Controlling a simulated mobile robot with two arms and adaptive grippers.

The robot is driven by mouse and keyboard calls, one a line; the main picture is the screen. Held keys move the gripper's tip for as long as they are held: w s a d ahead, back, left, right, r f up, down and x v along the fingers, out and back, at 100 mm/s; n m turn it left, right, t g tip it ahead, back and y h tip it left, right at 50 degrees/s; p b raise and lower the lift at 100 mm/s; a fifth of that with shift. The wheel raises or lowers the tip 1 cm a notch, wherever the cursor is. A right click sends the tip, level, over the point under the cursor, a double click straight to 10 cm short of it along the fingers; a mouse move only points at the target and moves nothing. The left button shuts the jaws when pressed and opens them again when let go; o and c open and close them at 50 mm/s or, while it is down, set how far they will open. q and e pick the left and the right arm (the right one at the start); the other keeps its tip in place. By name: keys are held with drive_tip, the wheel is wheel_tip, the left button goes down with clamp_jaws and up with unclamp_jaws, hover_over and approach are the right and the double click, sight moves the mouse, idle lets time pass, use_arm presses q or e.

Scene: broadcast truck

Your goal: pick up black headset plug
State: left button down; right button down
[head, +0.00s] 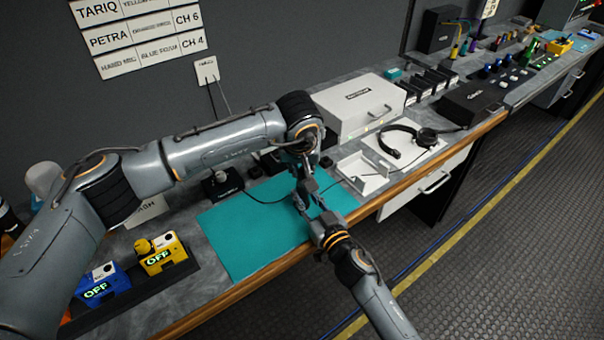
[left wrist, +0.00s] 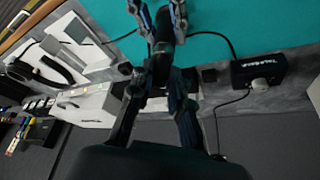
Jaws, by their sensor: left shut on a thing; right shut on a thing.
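The black headset (head: 410,143) lies on a white pad, and its thin black cable runs onto the teal mat (head: 240,226). My left gripper (head: 303,180) and my right gripper (head: 312,208) meet just above the mat. In the left wrist view a small dark piece, which looks like the black headset plug (left wrist: 165,24), sits between the fingers of my left gripper (left wrist: 164,62) and those of my right gripper (left wrist: 160,12). Both are shut on it. The fingers hide most of the plug in the head view.
A yellow box (head: 162,254) and a blue box (head: 102,286), both reading OFF, stand at the left. A small black box with a knob (head: 222,184) is behind the mat. A white tray (head: 362,174) and a large white case (head: 360,106) stand to the right.

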sight(302, 169)
use_arm(q)
wheel_tip(302, 169, up, 10)
use_arm(e)
drive_tip(key=c, duration=1)
unclamp_jaws()
